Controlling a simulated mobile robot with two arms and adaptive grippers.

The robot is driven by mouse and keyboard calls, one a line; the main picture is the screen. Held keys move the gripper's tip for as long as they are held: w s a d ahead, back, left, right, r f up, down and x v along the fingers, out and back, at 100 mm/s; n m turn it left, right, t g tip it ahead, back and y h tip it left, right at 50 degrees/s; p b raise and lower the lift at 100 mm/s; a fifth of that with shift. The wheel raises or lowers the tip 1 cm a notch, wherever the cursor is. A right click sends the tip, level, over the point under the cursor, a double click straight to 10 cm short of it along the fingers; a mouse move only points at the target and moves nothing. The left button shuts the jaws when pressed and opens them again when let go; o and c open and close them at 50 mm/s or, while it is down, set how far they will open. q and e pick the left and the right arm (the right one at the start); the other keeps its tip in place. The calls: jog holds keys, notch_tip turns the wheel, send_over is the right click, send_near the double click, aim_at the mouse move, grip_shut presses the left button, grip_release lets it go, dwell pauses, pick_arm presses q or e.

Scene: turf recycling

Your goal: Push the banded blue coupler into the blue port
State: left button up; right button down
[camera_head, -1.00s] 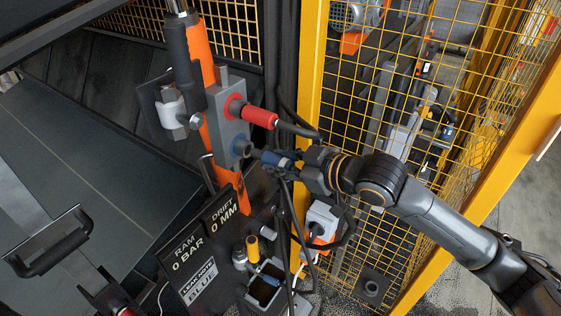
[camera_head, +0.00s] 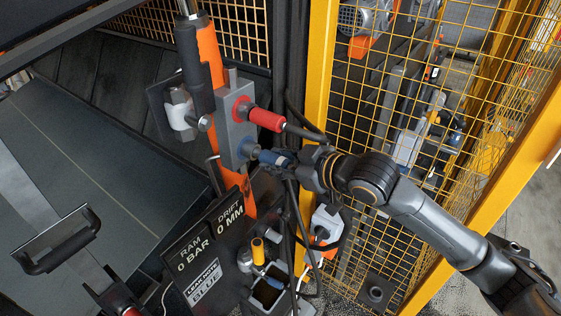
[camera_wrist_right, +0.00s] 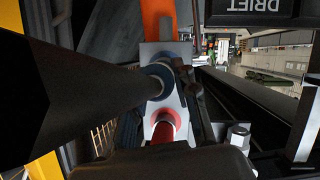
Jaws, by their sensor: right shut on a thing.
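The blue coupler (camera_head: 273,157) lies roughly level, its nose at the mouth of the blue port (camera_head: 246,149) in the head view. How deep the nose sits is hard to tell. My right gripper (camera_head: 297,162) is shut on the coupler from the right. In the wrist view, a large dark cylinder runs from the left up to the blue port ring (camera_wrist_right: 159,79) and hides part of it. The band on the coupler is too small to make out clearly.
A red coupler (camera_head: 263,117) with a black hose sits in the port just above, on the grey block (camera_head: 238,105). Dark hoses hang below my right gripper. A yellow mesh fence (camera_head: 317,75) stands close behind. A sign (camera_head: 201,284) reads "LEAK NOTE BLUE".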

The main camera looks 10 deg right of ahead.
jog(key=shift+w+a, duration=0.55)
jog(key=shift+a, duration=0.05)
jog(key=c, duration=0.9)
grip_release()
jog(key=shift+c, duration=0.2)
jog(key=shift+d, duration=0.1)
jog(key=shift+s+d+r, duration=0.1)
jog(key=shift+s+d, duration=0.1)
jog(key=shift+s, duration=0.05)
jog(key=v, duration=1.1)
jog(key=shift+s+r, duration=0.1)
jog(key=shift+r, duration=0.05)
